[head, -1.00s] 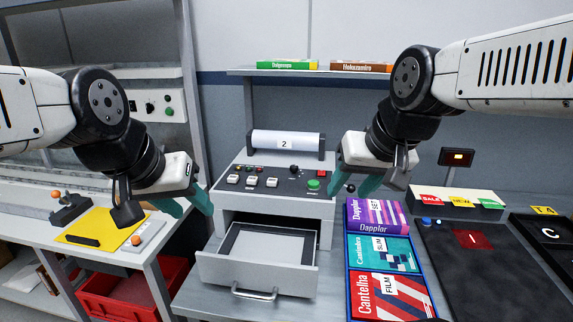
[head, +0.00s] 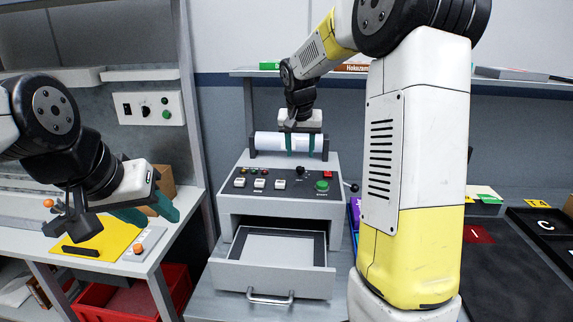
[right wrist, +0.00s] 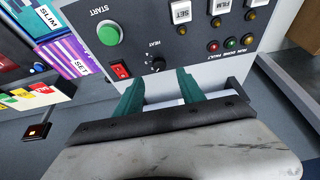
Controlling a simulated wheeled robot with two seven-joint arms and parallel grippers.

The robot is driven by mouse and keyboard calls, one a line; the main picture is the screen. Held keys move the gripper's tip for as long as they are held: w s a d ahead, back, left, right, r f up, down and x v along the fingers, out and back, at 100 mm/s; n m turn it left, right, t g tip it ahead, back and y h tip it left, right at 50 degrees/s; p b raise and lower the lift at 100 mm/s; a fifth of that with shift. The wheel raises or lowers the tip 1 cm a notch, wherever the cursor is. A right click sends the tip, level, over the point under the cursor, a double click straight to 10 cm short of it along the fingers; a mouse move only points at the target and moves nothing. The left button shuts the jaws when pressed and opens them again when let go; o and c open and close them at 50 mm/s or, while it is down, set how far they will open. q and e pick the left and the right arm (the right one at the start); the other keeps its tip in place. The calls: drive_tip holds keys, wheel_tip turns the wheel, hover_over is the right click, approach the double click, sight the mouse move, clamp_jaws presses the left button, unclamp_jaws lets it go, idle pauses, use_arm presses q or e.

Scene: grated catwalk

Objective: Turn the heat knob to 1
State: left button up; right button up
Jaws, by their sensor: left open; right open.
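The heat knob (right wrist: 157,65) is a small black knob on the dark panel, under the word HEAT in the right wrist view. It also shows in the head view (head: 300,171). My right gripper (right wrist: 160,79) is open, its two teal fingers reaching toward the knob with nothing between them. In the head view my right gripper (head: 301,152) hangs fingers down in front of the roller, above and behind the knob. I cannot tell which number the knob points to. My left gripper (head: 150,211) is open and empty at the left, over the side bench.
Beside the knob are a red switch (right wrist: 121,70) and a green START button (right wrist: 109,33). White keys (head: 260,183) line the panel. Below, a grey drawer (head: 270,278) stands open. My right arm hides much of the right table. A yellow pad (head: 100,243) lies left.

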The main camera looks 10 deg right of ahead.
sight(300, 168)
drive_tip(key=x, duration=0.6)
drive_tip(key=shift+f, duration=0.25)
clamp_jaws()
